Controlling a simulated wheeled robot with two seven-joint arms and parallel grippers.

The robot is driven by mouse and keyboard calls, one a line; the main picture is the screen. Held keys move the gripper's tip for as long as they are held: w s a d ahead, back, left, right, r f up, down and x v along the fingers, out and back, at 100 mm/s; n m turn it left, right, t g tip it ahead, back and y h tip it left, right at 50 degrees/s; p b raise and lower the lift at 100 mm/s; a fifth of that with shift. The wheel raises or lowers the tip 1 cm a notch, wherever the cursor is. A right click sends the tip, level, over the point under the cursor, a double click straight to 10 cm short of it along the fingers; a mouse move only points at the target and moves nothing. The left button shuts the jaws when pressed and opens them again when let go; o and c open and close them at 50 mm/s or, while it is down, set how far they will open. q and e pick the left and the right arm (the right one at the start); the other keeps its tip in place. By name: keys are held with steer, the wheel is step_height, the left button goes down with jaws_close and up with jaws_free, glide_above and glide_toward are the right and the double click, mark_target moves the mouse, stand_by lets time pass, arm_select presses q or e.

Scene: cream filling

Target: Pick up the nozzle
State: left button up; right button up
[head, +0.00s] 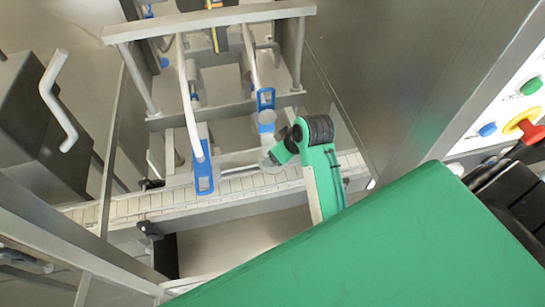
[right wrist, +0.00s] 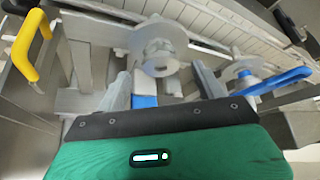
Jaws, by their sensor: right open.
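In the right wrist view a grey round flanged part (right wrist: 158,46), which looks like the nozzle, stands just beyond my right gripper (right wrist: 163,85). The two grey fingers are apart, one to each side below the part, with no grip on it seen. A small blue piece (right wrist: 145,101) shows between the fingers. In the head view my green right arm reaches in at the middle, over the conveyor. Its fingertips cannot be made out there, and neither can the nozzle's exact seat. My left gripper is not in view.
A pale slatted conveyor (head: 235,188) crosses under the steel filling frame (head: 210,22). Blue handles (head: 204,174) hang close to my right arm. In the right wrist view a yellow handle (right wrist: 27,47) is at left and a blue lever (right wrist: 280,80) at right. A steel panel bounds the right side.

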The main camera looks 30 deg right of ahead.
steer(key=shift+p+x, duration=0.4)
steer(key=shift+x, duration=1)
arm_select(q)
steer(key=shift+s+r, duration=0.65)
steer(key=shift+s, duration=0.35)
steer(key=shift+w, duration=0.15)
arm_select(e)
steer(key=shift+c, duration=1.3)
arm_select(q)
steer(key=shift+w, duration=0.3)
arm_select(e)
steer(key=c, duration=0.9)
